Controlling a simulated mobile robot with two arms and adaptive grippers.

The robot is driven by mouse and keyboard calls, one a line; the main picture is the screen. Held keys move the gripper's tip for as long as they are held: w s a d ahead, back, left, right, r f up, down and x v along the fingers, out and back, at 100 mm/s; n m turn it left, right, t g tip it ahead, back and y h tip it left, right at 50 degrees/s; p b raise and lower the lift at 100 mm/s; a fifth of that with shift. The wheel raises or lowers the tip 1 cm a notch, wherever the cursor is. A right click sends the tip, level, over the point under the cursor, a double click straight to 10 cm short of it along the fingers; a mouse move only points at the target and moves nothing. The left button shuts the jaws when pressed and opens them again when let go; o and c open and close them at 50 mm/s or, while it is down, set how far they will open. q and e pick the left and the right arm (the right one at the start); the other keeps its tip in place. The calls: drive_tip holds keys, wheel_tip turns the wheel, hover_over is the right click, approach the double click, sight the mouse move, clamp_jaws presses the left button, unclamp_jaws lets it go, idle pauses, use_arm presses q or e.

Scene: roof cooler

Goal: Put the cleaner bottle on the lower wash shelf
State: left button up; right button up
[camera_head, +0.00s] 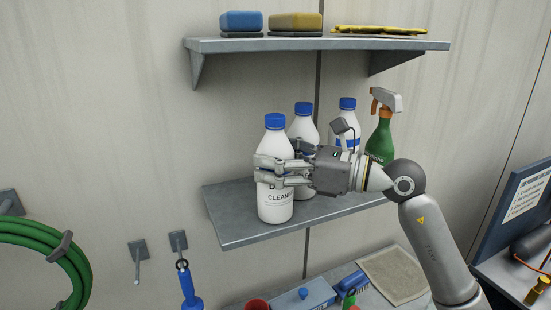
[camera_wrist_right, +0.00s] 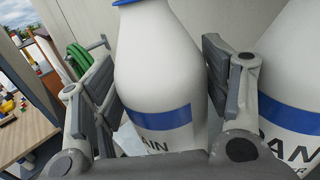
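The white cleaner bottle (camera_head: 275,207) with a blue cap stands upright at the front left of the lower wash shelf (camera_head: 238,228). Its base appears to be at the shelf surface; I cannot tell whether it touches. My right gripper (camera_head: 280,172) reaches in from the right, its fingers around the middle of the bottle. My left gripper is not in view.
Two similar blue-capped bottles (camera_head: 303,122) (camera_head: 347,115) and a green spray bottle (camera_head: 380,140) stand behind on the same shelf. An upper shelf (camera_head: 350,44) holds a blue and a yellow sponge. A green hose (camera_head: 75,265) hangs at left. Items lie on a counter below.

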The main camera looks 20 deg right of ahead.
drive_tip(key=shift+r, duration=0.15)
drive_tip(key=b+v, duration=0.6)
drive_tip(key=v, duration=0.6)
drive_tip(key=shift+b, duration=0.35)
